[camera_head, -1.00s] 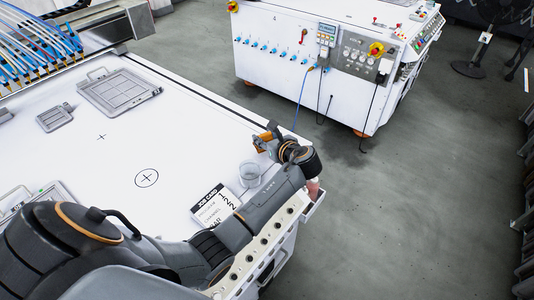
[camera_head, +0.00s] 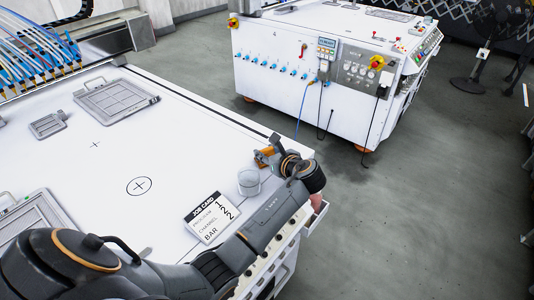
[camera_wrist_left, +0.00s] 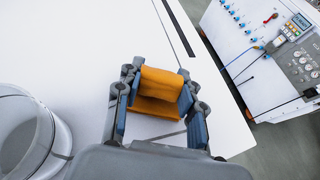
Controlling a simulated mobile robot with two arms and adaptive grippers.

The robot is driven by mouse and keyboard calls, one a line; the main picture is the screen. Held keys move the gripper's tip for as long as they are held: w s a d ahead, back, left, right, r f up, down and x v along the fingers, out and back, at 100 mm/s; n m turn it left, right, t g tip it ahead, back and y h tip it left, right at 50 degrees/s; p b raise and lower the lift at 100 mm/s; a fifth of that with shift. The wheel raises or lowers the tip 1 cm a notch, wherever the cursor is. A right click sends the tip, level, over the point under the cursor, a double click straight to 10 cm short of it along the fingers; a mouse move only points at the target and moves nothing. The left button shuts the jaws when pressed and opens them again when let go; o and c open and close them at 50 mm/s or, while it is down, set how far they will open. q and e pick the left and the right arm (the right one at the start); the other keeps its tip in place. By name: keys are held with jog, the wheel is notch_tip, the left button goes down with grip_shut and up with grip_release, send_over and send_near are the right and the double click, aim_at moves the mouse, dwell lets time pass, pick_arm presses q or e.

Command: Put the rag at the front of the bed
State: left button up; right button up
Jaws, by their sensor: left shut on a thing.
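The orange folded rag (camera_head: 264,156) is held in my left gripper (camera_head: 267,155) near the right edge of the white bed (camera_head: 110,195). In the left wrist view the rag (camera_wrist_left: 160,88) sits between the two fingers of the left gripper (camera_wrist_left: 158,95), which are shut on it. The rag is over the bed surface; I cannot tell whether it touches it. My right gripper is not in view.
A clear cup (camera_head: 248,182) stands beside the left gripper, also at the left of the wrist view (camera_wrist_left: 28,135). A job card (camera_head: 211,217) lies near my arm. Grey frames (camera_head: 117,95) lie on the bed farther back. A white control cabinet (camera_head: 300,90) stands across the grey floor.

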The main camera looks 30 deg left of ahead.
pick_arm(q)
jog(key=o, duration=1.2)
jog(key=shift+f, duration=0.1)
jog(key=shift+c, duration=0.2)
jog(key=v, duration=1.2)
jog(key=shift+r, duration=0.25)
